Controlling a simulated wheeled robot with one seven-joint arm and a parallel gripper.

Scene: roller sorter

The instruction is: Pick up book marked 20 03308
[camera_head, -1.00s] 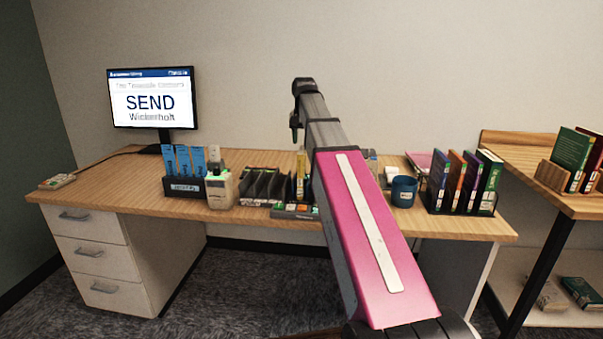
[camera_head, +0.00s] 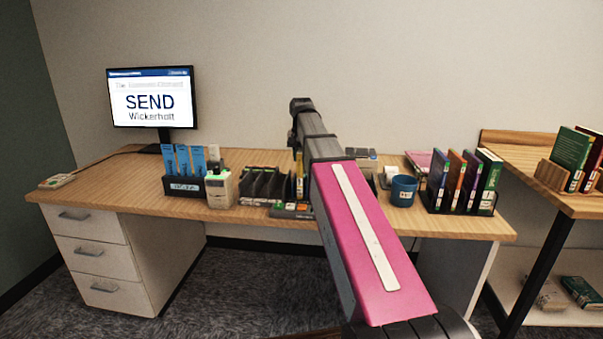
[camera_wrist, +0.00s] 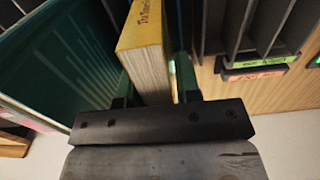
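A yellow book (camera_wrist: 145,50) with dark lettering on its spine shows in the wrist view, between the two fingers of my gripper (camera_wrist: 157,88). The left finger is close beside the book, and a gap shows between the book and the right finger. My gripper looks open around it. In the head view a thin yellow book (camera_head: 299,176) stands upright on the desk, just left of my pink arm. My gripper is hidden there behind the arm. I cannot read the number 20 03308 on any book.
A dark slotted rack (camera_head: 262,184) stands left of the yellow book on the desk (camera_head: 130,180). A large dark green surface (camera_wrist: 55,60) is close left of my gripper. A blue mug (camera_head: 403,191) and a rack of several books (camera_head: 462,200) stand to the right.

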